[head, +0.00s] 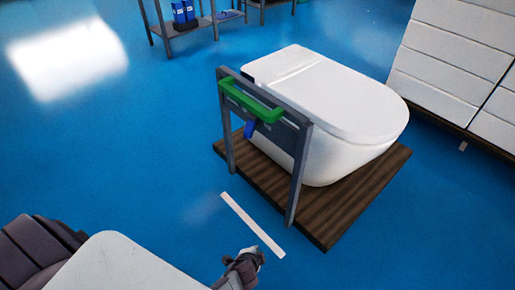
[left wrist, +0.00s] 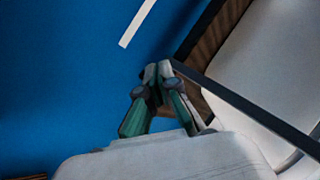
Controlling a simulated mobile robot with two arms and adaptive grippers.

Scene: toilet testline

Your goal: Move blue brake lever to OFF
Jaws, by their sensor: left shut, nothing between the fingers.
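The blue brake lever (head: 249,129) hangs below the green handle (head: 250,100) on the grey frame of a wooden cart (head: 330,225). It points downward at a slight tilt. The lever is not discernible in the left wrist view. My left gripper (head: 250,258) is low at the bottom of the head view, in front of the cart and apart from the lever. In the left wrist view the left gripper (left wrist: 157,70) has its fingertips together with nothing between them, and the grey frame passes close by. My right gripper is not in view.
A white toilet (head: 330,90) sits on the cart behind the frame. A pale strip (head: 252,224) lies on the blue floor beside the cart. White stacked panels (head: 455,65) stand at the right. A shelf with blue items (head: 184,14) stands at the back. Floor at left is clear.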

